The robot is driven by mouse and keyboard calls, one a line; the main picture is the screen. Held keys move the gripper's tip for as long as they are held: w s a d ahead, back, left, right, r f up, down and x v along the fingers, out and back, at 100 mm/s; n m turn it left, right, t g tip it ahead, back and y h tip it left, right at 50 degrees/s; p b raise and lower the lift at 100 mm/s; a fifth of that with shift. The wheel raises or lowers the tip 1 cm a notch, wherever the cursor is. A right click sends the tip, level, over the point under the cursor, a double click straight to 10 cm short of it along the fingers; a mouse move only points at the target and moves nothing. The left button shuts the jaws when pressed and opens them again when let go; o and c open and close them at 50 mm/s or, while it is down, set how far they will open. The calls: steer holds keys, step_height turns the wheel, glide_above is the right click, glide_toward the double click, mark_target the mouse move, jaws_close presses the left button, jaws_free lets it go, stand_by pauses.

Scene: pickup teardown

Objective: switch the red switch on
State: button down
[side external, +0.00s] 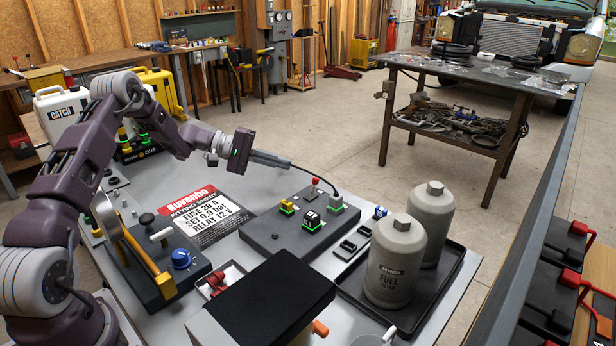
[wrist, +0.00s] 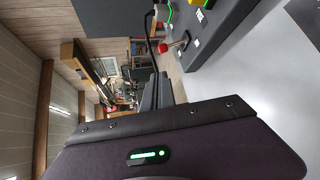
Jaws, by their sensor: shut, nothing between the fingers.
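The red switch (side external: 314,182) is a small toggle with a red tip on the back part of a dark grey panel (side external: 268,236). In the wrist view its red tip (wrist: 162,48) shows beyond my fingers, on a metal stem. My gripper (side external: 288,163) is shut and empty. It reaches in from the left, roughly level, with its fingertips above and to the left of the switch, apart from it. Which way the switch is set is hard to tell.
The panel also carries a yellow block (side external: 287,208), a black block (side external: 311,220) and a grey block (side external: 335,204), with green light around them. A thin black cable (side external: 325,181) arcs between my fingertips' area and the grey block. Two fuel filters (side external: 394,262) stand at right.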

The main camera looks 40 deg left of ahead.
mark_target(314, 188)
steer(key=shift+w+a+f+n+t, duration=0.15)
steer(key=shift+a+f+n+t, duration=0.15)
steer(key=shift+a+f, duration=0.3)
steer(key=shift+w+a+f+n+t, duration=0.1)
steer(key=shift+a+f+n+t, duration=0.1)
steer(key=shift+a+f+t, duration=0.35)
steer(key=shift+a, duration=0.1)
steer(key=shift+g, duration=0.25)
steer(key=x, duration=1)
steer(key=shift+w+f, duration=0.1)
steer(key=shift+f, duration=0.05)
steer(key=s, duration=0.1)
steer(key=s+d, duration=0.1)
steer(key=s+r, duration=0.1)
steer(key=shift+d+r, duration=0.1)
steer(key=shift+d, duration=0.2)
steer(key=shift+s+d, duration=0.1)
steer(key=shift+s, duration=0.15)
